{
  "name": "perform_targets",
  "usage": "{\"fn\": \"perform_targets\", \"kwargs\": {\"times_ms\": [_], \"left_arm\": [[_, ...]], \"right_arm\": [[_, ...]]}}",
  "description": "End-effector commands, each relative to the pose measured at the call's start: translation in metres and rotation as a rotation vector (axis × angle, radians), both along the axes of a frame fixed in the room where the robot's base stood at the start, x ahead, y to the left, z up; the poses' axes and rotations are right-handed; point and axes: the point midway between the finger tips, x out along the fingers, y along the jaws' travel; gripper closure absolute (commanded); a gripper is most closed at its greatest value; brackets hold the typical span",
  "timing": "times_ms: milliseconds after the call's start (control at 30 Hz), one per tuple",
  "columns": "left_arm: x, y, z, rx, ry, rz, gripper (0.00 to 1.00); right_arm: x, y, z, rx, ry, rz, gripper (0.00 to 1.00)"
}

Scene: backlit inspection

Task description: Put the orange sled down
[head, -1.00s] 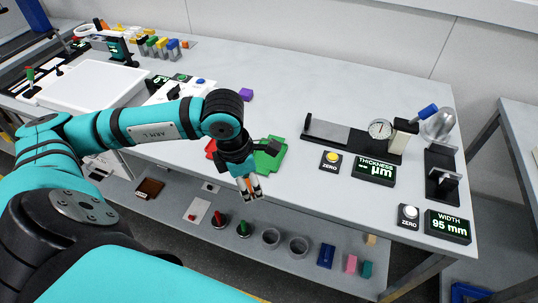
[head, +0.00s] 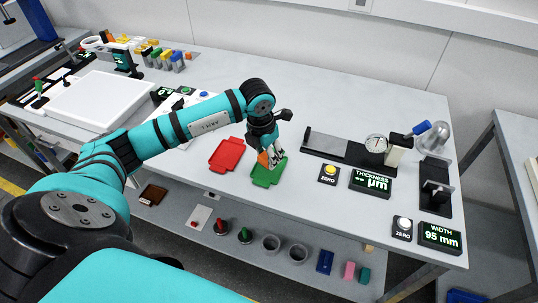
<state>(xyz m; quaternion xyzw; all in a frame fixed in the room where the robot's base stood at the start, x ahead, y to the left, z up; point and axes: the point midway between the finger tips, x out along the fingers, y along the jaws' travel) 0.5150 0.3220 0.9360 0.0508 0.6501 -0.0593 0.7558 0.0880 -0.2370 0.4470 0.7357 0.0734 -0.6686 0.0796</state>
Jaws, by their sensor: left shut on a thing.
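The orange sled (head: 263,159) shows only as a small orange patch between the fingers of my left gripper (head: 272,161). The gripper is shut on it and points down over the green tray (head: 267,180) near the table's front edge. The fingers hide most of the sled, and I cannot tell whether it touches the tray. My right gripper is not in view.
A red tray (head: 227,154) lies left of the green one. To the right stand a yellow zero button (head: 329,172), a thickness display (head: 371,184) and a gauge (head: 376,143). The table behind is mostly clear.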

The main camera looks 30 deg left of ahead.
Motion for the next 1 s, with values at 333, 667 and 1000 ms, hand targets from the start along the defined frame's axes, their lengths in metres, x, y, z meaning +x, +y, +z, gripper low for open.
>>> {"fn": "perform_targets", "kwargs": {"times_ms": [333, 667, 1000], "left_arm": [[0.011, 0.002, -0.019, -0.001, 0.005, 0.0, 0.91], [0.012, 0.002, -0.037, -0.001, 0.0, -0.001, 0.91], [0.012, 0.002, -0.04, -0.001, 0.0, -0.001, 0.35]], "right_arm": [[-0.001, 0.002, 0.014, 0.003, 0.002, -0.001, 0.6], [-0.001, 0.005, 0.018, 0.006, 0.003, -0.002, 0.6], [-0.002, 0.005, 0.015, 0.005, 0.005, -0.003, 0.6]]}}
